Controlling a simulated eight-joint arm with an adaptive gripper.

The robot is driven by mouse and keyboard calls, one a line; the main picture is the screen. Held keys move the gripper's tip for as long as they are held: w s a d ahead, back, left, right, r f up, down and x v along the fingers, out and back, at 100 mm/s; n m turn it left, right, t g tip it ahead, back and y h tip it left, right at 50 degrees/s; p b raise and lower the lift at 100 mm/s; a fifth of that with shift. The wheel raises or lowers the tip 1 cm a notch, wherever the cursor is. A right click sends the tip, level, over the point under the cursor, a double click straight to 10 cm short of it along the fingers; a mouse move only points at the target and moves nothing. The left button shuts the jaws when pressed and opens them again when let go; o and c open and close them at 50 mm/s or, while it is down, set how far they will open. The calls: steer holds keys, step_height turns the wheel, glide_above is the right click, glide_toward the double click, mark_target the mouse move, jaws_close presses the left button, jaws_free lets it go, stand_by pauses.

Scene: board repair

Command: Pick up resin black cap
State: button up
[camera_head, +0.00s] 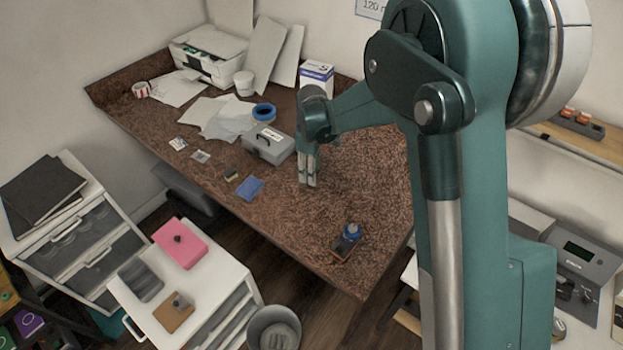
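I cannot tell for sure which thing is the resin black cap. A small dark round piece (178,239) stands on the pink block on the white drawer unit. A small dark piece with a yellowish edge (231,174) lies on the brown table, beside a blue pad (249,188). A small item with a blue round top (351,231) stands near the table's front right corner, at a dark reddish piece. My gripper (308,183) points down over the middle of the table, right of the blue pad. Its fingers look close together, and I see nothing between them.
A grey toolbox (268,146) stands left of my gripper. Blue tape (263,112), papers (220,118), a white-blue box (316,78) and a printer (208,56) are farther back. The speckled tabletop (365,170) right of my gripper is clear. A bin (273,322) stands below the front edge.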

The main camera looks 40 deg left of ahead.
steer(key=shift+f, duration=1.35)
steer(key=c, duration=0.8)
